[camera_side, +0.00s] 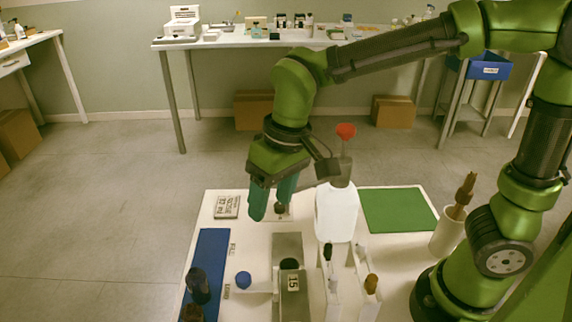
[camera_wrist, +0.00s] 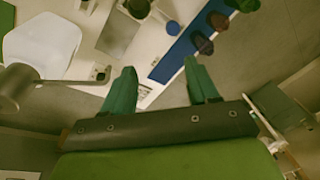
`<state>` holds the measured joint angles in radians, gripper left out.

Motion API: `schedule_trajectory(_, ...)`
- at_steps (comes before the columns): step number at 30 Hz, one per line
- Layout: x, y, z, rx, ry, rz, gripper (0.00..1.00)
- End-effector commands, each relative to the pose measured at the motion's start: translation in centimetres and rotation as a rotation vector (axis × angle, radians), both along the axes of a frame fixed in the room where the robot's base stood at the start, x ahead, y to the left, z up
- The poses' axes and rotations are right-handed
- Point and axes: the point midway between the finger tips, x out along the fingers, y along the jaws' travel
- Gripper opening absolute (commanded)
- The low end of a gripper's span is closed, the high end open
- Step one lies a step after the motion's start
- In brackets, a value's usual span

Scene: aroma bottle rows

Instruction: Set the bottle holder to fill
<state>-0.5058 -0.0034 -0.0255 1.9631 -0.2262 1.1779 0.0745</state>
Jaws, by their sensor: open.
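A blue round knob (camera_side: 243,279) sits on a white piece beside the printed LOAD label, nearer the camera than the FILL label (camera_side: 232,248). I take it as the bottle holder's handle; its link to the holder is unclear. The knob also shows in the wrist view (camera_wrist: 172,27). A grey block (camera_side: 291,304) marked 15, with a dark round top, stands just right of it. My gripper (camera_side: 271,203) is open and empty above the board's far part, beyond the knob and pointing down. In the wrist view the open fingers (camera_wrist: 160,70) are apart from the knob.
A blue mat (camera_side: 208,250) with dark bottles (camera_side: 199,285) lies left of the knob. A white jug (camera_side: 337,212), slim bottles (camera_side: 328,252) and a green mat (camera_side: 398,210) are to the right. A small dark knob (camera_wrist: 100,75) is near the fingers. A printed card (camera_side: 227,207) lies far left.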

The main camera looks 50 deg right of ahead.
Motion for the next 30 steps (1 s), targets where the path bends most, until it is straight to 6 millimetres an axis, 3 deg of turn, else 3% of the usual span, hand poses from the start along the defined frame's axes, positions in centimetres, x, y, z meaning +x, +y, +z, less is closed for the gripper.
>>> schedule_trajectory(1,0.6,2.0,-0.8,-0.034,0.036,0.028,0.59)
schedule_trajectory(3,1.3,4.0,-1.4,-0.076,0.072,0.044,0.59)
schedule_trajectory(7,2.4,6.3,-1.8,-0.136,0.108,0.031,0.59)
schedule_trajectory(11,3.1,6.2,-0.4,-0.150,0.111,-0.022,0.59)
schedule_trajectory(16,2.7,6.0,-1.8,-0.157,0.128,-0.039,0.59)
schedule_trajectory(30,2.7,6.0,-11.6,-0.157,0.130,-0.038,0.59)
